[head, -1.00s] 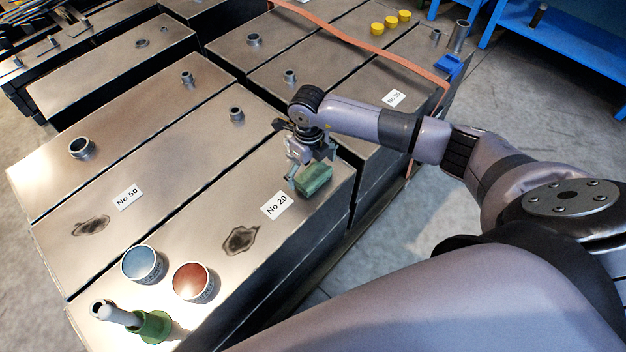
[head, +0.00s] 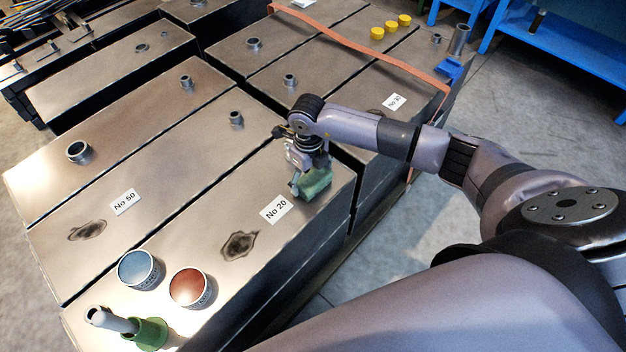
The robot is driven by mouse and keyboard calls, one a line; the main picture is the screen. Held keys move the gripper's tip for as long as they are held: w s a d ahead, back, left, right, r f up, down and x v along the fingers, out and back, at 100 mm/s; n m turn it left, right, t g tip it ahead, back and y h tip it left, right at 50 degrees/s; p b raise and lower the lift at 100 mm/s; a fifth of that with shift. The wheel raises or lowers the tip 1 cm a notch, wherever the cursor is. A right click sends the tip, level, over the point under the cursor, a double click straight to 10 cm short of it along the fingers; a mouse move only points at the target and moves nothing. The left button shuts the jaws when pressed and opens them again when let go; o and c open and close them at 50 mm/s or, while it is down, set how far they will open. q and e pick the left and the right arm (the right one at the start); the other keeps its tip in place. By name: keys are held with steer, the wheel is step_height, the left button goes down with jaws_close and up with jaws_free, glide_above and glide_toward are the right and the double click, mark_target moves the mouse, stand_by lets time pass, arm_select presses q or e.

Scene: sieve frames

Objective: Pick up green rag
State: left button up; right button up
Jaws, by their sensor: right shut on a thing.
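The green rag (head: 317,184) lies at the right end of the metal box top marked No 20, close to its edge. My right gripper (head: 306,180) points down over the rag and is shut on it. The fingers cover part of the rag's left side. The rag looks pinched and less box-shaped. I cannot tell whether it is clear of the metal surface. My left gripper is not in view.
A blue-topped can (head: 138,269), a red-topped can (head: 190,287) and a green holder (head: 150,333) with a grey handle stand at the lower left. Short pipe stubs (head: 236,118) rise from the box tops. An orange strap (head: 350,48) crosses the far boxes.

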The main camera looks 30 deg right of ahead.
mark_target(310, 174)
steer(key=shift+c, duration=0.6)
steer(key=shift+r, duration=0.55)
step_height(310, 174, up, 19)
steer(key=o, duration=0.6)
steer(key=c, duration=0.5)
